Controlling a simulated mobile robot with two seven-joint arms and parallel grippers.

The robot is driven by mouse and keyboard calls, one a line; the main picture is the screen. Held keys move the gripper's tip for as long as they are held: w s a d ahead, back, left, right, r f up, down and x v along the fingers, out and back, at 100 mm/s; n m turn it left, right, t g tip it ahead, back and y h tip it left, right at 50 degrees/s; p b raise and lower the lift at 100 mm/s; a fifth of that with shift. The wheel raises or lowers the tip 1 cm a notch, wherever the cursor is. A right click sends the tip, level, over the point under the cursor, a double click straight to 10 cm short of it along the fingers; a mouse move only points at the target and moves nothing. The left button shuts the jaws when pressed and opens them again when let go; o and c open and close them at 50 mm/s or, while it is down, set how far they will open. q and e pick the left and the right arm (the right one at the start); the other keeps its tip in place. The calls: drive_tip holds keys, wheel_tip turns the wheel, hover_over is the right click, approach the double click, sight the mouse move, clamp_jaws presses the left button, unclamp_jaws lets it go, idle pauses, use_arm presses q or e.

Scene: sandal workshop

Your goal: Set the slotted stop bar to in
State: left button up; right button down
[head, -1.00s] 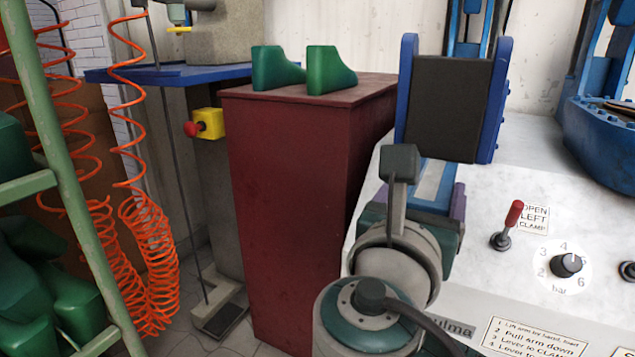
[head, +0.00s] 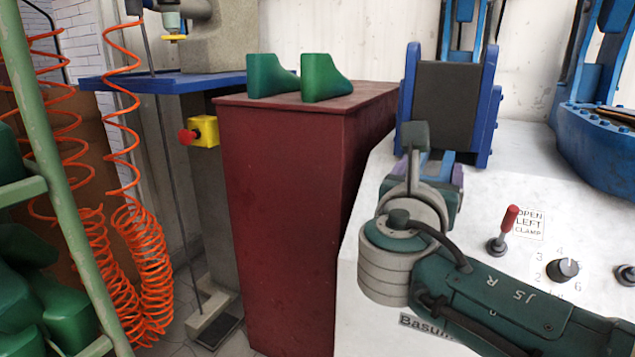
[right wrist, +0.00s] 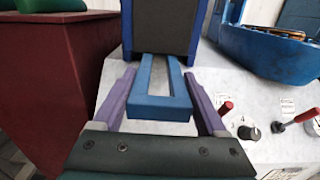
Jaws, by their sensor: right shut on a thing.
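The slotted stop bar (right wrist: 156,108) is a blue bar with a long slot, seen in the right wrist view. It sticks out toward me from under a dark pad with blue side plates (right wrist: 163,28). In the head view only a small part of the bar (head: 448,157) shows above my wrist. My right gripper (right wrist: 160,76) has its purple fingers on either side of the bar and is shut on it. In the head view the right gripper (head: 443,170) is partly hidden by its own wrist. My left gripper is not in view.
A red-handled lever (head: 506,228) and a black dial (head: 563,269) stand on the white panel right of my arm. A dark red cabinet (head: 285,220) with two green forms (head: 322,78) is on the left. A blue curved part (head: 600,150) is at right.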

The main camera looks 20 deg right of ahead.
drive_tip(key=shift+w+d+f, duration=0.1)
drive_tip(key=shift+d+f, duration=0.1)
drive_tip(key=shift+c, duration=1.7)
unclamp_jaws()
drive_tip(key=o, duration=0.3)
drive_tip(key=shift+w+d+r, duration=0.15)
drive_tip(key=shift+o, duration=0.2)
drive_tip(key=p+v, duration=0.3)
drive_tip(key=v, duration=0.7)
